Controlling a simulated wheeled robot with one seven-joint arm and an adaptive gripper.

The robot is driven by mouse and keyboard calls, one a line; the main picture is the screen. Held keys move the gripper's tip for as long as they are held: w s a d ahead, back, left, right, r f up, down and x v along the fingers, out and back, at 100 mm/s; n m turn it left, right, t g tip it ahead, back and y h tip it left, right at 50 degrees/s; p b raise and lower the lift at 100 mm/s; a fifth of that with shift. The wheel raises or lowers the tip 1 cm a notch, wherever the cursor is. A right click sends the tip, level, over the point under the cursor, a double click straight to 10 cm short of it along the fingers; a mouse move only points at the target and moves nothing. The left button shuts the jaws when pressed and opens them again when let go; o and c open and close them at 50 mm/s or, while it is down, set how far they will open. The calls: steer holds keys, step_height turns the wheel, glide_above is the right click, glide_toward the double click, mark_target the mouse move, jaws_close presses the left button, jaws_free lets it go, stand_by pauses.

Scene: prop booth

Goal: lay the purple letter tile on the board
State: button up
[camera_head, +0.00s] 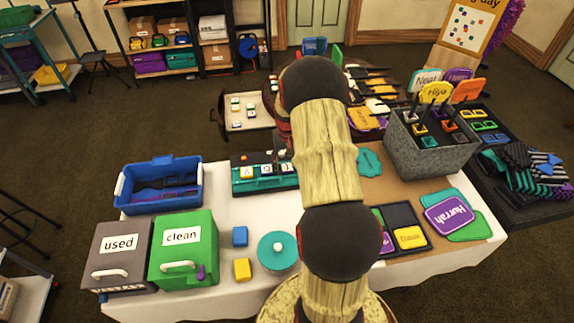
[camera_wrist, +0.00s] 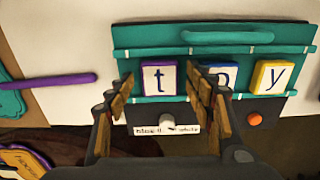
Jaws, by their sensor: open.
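The purple letter tile (camera_wrist: 159,78), white-faced with a "t", lies flat on the teal board (camera_wrist: 150,38) in the wrist view, between the board's two raised strips at the left end of the row. A blue-edged tile (camera_wrist: 219,70), its letter partly hidden, and a yellow tile with a "y" (camera_wrist: 272,77) lie to its right. My gripper (camera_wrist: 161,88) is open, one finger on each side of the purple tile; contact cannot be told. In the head view the board (camera_head: 265,187) sits on the white table, and my arm hides most of my gripper.
A blue bin (camera_head: 160,184), a grey "used" box (camera_head: 120,250) and a green "clean" box (camera_head: 184,250) stand left of the board. A blue block (camera_head: 240,236), yellow block (camera_head: 242,269) and teal lidded pot (camera_head: 277,251) are nearby. A grey bin (camera_head: 437,148) stands right.

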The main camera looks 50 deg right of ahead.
mark_target(287, 167)
steer(key=shift+r, duration=0.1)
step_height(287, 167, up, 12)
steer(key=p, duration=0.3)
steer(key=w+a+r+n+t, duration=0.1)
steer(key=w+a+r+n, duration=0.1)
steer(key=a+r, duration=0.95)
steer(key=s+a+r+n+t, duration=0.2)
steer(key=s+a+r, duration=0.35)
steer(key=a, duration=0.45)
steer(key=s+a+r+n+t, duration=0.15)
steer(key=s+a+r, duration=0.35)
steer(key=a, duration=0.5)
steer(key=s+a+r+n+t, duration=0.1)
steer(key=s+a+n, duration=0.1)
steer(key=s+a, duration=0.5)
steer(key=shift+s, duration=0.45)
steer(key=shift+a+n, duration=0.1)
steer(key=shift+n, duration=0.15)
steer(key=shift+c, duration=1.2)
